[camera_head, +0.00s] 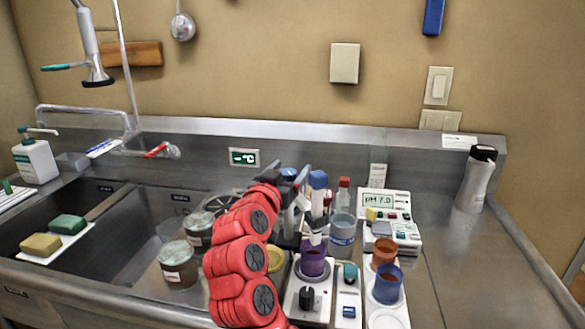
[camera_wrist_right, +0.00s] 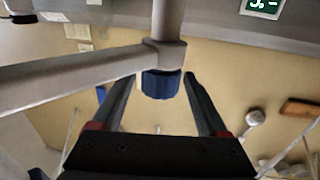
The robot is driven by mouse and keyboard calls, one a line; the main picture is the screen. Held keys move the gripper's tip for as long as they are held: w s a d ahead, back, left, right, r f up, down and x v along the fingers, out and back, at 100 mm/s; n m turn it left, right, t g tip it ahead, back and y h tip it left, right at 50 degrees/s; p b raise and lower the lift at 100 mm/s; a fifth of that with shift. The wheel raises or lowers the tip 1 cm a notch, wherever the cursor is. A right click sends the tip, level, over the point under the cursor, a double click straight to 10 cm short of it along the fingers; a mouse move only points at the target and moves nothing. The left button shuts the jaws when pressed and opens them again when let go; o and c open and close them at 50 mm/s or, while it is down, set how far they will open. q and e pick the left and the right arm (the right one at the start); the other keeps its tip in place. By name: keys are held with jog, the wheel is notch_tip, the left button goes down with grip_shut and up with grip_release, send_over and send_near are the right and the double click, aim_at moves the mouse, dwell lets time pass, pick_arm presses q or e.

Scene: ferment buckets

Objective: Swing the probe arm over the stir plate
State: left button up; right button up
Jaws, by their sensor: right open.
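My right arm comes up from the bottom in the head view, and its gripper (camera_head: 304,182) is near the blue-capped probe (camera_head: 318,181). In the right wrist view the gripper (camera_wrist_right: 159,82) is open, with one dark finger on each side of the blue cap (camera_wrist_right: 161,86). The grey probe arm (camera_wrist_right: 75,82) runs in from the left to a collar just beyond the cap; contact with the fingers cannot be told. The stir plate (camera_head: 291,300), white with a black knob, carries a purple beaker (camera_head: 313,262). My left gripper is not in view.
A pH meter (camera_head: 390,204) stands behind right. A grey-blue cup (camera_head: 342,232) and orange and blue cups (camera_head: 387,286) crowd the stir plate's right side. Lidded jars (camera_head: 177,262) stand left of my arm.

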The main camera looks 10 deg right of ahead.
jog(key=v, duration=1.5)
dwell(0.9)
